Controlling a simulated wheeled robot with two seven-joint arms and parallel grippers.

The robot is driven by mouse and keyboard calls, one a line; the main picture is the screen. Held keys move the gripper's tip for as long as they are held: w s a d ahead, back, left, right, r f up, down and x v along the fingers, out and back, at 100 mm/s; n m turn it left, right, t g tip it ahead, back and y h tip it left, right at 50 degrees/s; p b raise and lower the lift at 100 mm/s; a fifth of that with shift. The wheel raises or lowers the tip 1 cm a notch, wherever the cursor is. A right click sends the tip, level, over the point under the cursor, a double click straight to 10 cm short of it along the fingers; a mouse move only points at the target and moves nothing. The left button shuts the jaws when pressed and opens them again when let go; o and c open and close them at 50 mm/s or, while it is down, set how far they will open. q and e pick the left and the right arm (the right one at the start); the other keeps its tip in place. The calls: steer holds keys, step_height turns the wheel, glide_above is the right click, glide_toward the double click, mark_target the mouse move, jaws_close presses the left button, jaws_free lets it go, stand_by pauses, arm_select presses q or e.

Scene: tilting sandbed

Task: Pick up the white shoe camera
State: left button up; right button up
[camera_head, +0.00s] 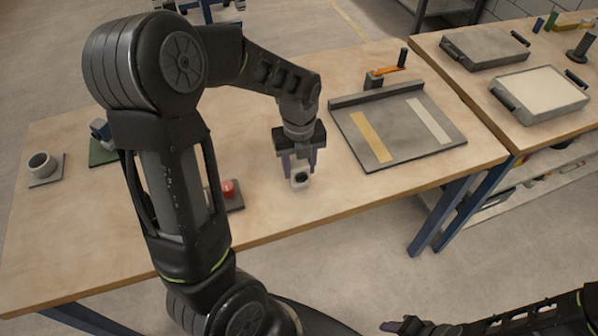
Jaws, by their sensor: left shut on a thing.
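The white shoe camera (299,184) is a small white block with a dark round spot, in the middle of the wooden table in the head view. My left gripper (300,170) points down over it and is shut on it, with a purplish finger at each side. The fingers hide part of the camera. I cannot tell whether the camera touches the table or is slightly above it. My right gripper (393,326) shows only in part at the bottom edge, away from the table; its jaws are unclear.
A grey tray (452,148) with yellow and white strips lies to the right. A red item (229,188) on a dark pad is left of the camera. A grey cup (42,165) stands far left. Bare wooden table (330,205) lies around the camera.

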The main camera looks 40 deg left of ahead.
arm_select(q)
jaws_close()
steer(key=shift+r, duration=0.15)
step_height(320, 180, up, 10)
steer(key=shift+f+b, duration=0.1)
steer(key=shift+b, duration=0.3)
steer(key=shift+f, duration=0.1)
stand_by(0.5)
